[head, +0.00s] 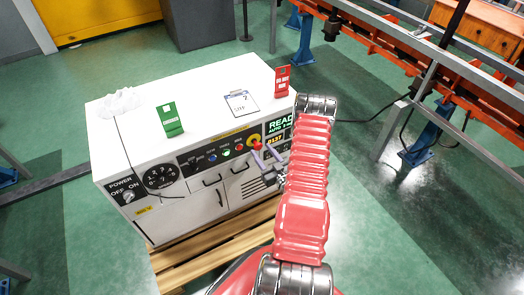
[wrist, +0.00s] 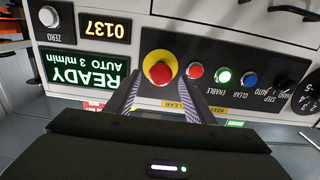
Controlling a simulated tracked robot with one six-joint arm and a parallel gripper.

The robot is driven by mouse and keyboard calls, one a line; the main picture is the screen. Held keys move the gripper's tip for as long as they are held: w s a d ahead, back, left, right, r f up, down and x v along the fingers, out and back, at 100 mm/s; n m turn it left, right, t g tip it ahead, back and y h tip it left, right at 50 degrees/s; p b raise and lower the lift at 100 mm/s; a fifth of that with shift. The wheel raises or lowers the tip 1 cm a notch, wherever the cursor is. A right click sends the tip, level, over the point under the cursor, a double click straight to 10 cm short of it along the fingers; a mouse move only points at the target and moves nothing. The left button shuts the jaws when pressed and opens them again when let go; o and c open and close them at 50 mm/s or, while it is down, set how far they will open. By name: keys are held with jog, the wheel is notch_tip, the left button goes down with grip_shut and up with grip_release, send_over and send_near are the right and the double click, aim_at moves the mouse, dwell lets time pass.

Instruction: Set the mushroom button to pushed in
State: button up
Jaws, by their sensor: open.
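The red mushroom button (wrist: 160,73) sits on a yellow round plate on the cabinet's front panel, in the upper middle of the wrist view. In the head view the button (head: 253,142) shows partly beside my gripper. My gripper (wrist: 157,84) is open, with its two grey fingers pointing at the panel, one on each side of the button's lower edge in the wrist view. In the head view my gripper (head: 266,158) is close in front of the panel. Whether the fingers touch the panel, and how far the button stands out, I cannot tell.
The white cabinet (head: 190,95) stands on a wooden pallet (head: 215,252). Beside the button are a small red button (wrist: 195,72), a lit green button (wrist: 223,76) and a blue button (wrist: 250,80). A READY display (wrist: 85,71) is on the other side.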

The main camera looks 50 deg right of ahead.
jog(key=shift+w+d, duration=0.2)
jog(key=shift+w, duration=0.45)
jog(key=shift+c, duration=0.5)
grip_shut()
